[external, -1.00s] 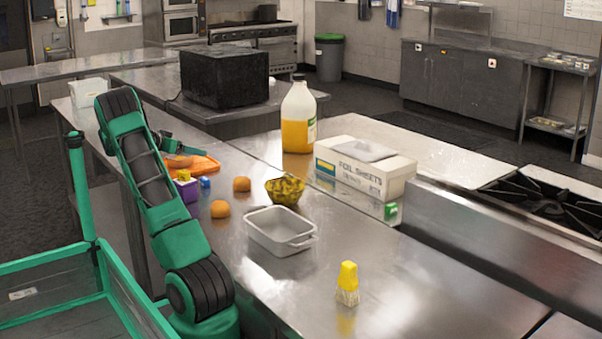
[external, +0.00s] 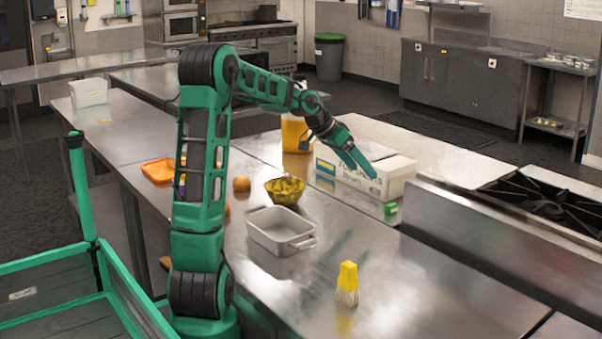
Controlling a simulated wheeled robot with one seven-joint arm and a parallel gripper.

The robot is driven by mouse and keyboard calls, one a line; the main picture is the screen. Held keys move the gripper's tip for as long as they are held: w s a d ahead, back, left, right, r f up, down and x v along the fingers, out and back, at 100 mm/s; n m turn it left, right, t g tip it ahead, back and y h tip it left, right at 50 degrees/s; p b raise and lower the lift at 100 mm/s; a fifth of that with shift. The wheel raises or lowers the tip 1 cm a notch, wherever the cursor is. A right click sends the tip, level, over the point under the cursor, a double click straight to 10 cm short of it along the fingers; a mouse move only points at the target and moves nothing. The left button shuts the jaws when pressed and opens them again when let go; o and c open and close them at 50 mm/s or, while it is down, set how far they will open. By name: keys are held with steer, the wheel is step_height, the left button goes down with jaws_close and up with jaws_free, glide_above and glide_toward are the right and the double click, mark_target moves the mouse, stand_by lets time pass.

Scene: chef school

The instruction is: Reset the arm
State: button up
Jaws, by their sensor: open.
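My arm stands upright at the left of the steel counter, bends at the top and reaches to the right. My gripper (external: 357,160) is open, with nothing seen between its fingers. It hangs in the air above the counter, in front of the white foil sheets box (external: 394,170) in the picture. Whether it touches the box cannot be told, but it looks apart from it. My arm hides part of the orange tray (external: 158,170) and most of the things beside it.
On the counter (external: 400,270) are a grey baking dish (external: 268,237), a patterned bowl (external: 284,192), an orange-brown round item (external: 241,184), a yellow-handled brush (external: 347,283) and a partly hidden jug (external: 294,134). A stove (external: 540,200) is at the right. The counter's front right is clear.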

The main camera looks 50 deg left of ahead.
steer(key=s+d+m+g, duration=0.1)
steer(key=s+d, duration=0.3)
steer(key=d, duration=0.5)
steer(key=s+d+m+g, duration=0.1)
steer(key=s+d, duration=0.3)
steer(key=d, duration=0.6)
steer(key=s+d+m+g, duration=0.1)
steer(key=s+d, duration=0.3)
steer(key=d, duration=0.5)
steer(key=s+d+g, duration=0.1)
steer(key=s+d, duration=0.7)
steer(key=s, duration=0.4)
steer(key=s+a+f+g+y, duration=0.1)
steer(key=s+a+f, duration=0.2)
steer(key=s, duration=0.3)
steer(key=s+a+f+g+y, duration=0.1)
steer(key=s+a+f, duration=0.1)
steer(key=s+a, duration=0.2)
steer(key=s+a+f+m+g+y, duration=0.1)
steer(key=s+a+f, duration=0.2)
steer(key=s, duration=0.6)
steer(key=shift+s+a+f, duration=0.1)
steer(key=shift+a+f, duration=0.1)
steer(key=shift+f, duration=0.15)
